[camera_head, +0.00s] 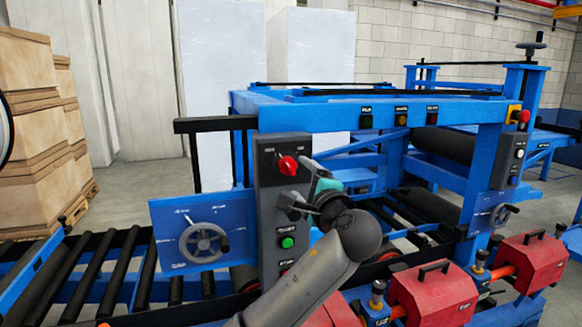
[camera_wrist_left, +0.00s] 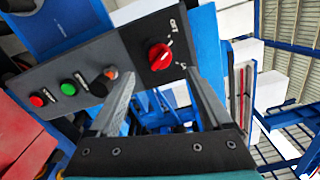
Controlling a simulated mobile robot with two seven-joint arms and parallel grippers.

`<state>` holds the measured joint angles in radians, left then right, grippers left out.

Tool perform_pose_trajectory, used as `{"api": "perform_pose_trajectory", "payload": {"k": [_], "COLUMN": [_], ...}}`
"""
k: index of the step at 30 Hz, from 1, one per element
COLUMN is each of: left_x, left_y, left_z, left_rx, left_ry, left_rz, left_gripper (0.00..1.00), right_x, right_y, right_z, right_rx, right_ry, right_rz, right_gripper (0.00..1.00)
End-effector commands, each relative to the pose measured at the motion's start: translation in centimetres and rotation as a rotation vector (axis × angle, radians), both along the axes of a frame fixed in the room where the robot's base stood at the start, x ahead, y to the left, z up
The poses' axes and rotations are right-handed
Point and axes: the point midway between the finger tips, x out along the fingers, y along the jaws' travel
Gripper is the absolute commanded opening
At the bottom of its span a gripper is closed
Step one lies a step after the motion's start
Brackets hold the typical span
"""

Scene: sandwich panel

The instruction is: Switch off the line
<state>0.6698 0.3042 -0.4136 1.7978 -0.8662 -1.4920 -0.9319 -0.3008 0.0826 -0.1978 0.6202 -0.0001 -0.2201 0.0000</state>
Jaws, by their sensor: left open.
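A grey control panel (camera_head: 268,200) stands upright on the blue machine frame. It carries a red rotary switch (camera_head: 288,165) near its top and a green button (camera_head: 287,242) lower down; my arm partly covers the panel's lower right. My left gripper (camera_head: 302,187) is just in front of the panel, below and right of the red switch. In the left wrist view the gripper (camera_wrist_left: 156,78) is open and empty, and the red switch (camera_wrist_left: 159,57) appears between and beyond its fingertips. That view also shows the green button (camera_wrist_left: 68,88) and a red button (camera_wrist_left: 37,100). My right gripper is not in view.
A blue plate with a handwheel (camera_head: 204,243) is left of the panel, above the roller conveyor (camera_head: 100,270). Red housings (camera_head: 432,292) stand at lower right. A second panel (camera_head: 510,155) is on the right post. Stacked boxes (camera_head: 30,110) are at far left.

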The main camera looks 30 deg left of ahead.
Motion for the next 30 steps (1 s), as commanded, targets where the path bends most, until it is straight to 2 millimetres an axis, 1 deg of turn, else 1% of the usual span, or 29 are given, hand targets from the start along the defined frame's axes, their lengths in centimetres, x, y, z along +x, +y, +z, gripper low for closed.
{"api": "perform_pose_trajectory", "payload": {"k": [1, 6, 12, 18, 26, 30], "left_x": [0.7, 2.8, 4.3, 4.9, 4.9, 4.9], "left_y": [1.0, 3.3, 5.0, 5.7, 5.7, 5.7], "left_z": [0.2, 0.1, 0.1, 0.0, 0.0, 0.0], "left_rx": [0.003, 0.002, 0.001, -0.001, -0.001, -0.001], "left_ry": [0.002, 0.001, 0.001, -0.001, -0.001, -0.001], "left_rz": [0.004, 0.003, 0.001, -0.001, -0.001, -0.001], "left_gripper": [0.83, 0.83, 0.83, 0.83, 0.83, 0.68], "right_x": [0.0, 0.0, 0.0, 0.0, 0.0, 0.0], "right_y": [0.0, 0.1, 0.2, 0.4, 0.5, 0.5], "right_z": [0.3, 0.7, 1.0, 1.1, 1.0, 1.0], "right_rx": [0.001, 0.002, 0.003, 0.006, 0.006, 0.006], "right_ry": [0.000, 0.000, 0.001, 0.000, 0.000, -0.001], "right_rz": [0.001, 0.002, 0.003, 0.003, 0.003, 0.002], "right_gripper": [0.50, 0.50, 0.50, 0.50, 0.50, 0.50]}}
